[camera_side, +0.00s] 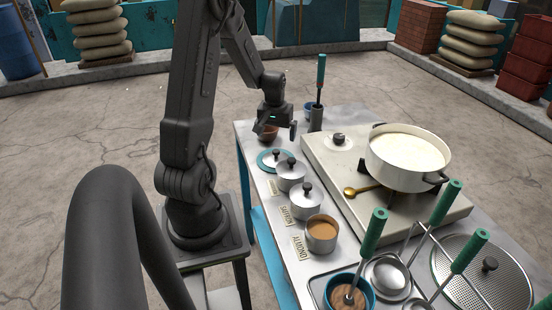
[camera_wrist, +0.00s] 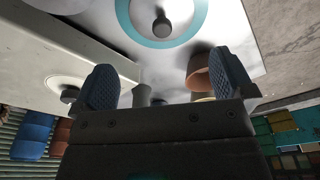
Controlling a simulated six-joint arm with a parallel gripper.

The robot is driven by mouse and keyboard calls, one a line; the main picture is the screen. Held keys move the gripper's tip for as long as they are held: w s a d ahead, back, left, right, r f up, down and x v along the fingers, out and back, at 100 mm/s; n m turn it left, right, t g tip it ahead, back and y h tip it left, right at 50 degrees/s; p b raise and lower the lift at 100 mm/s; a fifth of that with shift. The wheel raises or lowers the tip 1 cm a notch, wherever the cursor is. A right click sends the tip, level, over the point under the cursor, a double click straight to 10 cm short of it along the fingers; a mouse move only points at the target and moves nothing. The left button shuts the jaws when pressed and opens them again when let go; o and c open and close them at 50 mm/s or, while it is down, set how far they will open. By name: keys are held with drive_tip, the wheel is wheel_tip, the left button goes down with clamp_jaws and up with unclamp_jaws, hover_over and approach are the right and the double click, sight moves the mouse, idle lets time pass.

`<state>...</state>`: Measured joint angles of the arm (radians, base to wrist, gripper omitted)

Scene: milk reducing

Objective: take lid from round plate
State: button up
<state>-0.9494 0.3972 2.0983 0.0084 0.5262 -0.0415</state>
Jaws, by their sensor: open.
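The round plate has a teal rim that shows in the side view (camera_side: 261,162) and at the top of the wrist view (camera_wrist: 125,20). A pale metal lid (camera_wrist: 146,14) with a dark round knob lies on it; the lid also shows in the side view (camera_side: 275,156), beside the lidded pots. My gripper (camera_side: 279,128) is above the table's far left part, a little beyond the plate and higher than it. Its two fingers (camera_wrist: 168,82) are wide apart with nothing between them. The lid lies outside the finger gap, apart from the fingers.
A brown cup (camera_side: 268,133) stands close to my gripper.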

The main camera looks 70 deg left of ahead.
sight(276, 151)
drive_tip(key=f, duration=0.6)
drive_tip(key=a+f, duration=0.1)
drive_tip(key=f, duration=0.2)
drive_tip(key=shift+w+f, duration=0.1)
drive_tip(key=shift+d, duration=0.1)
drive_tip(key=c, duration=1.2)
drive_tip(key=shift+o, duration=0.2)
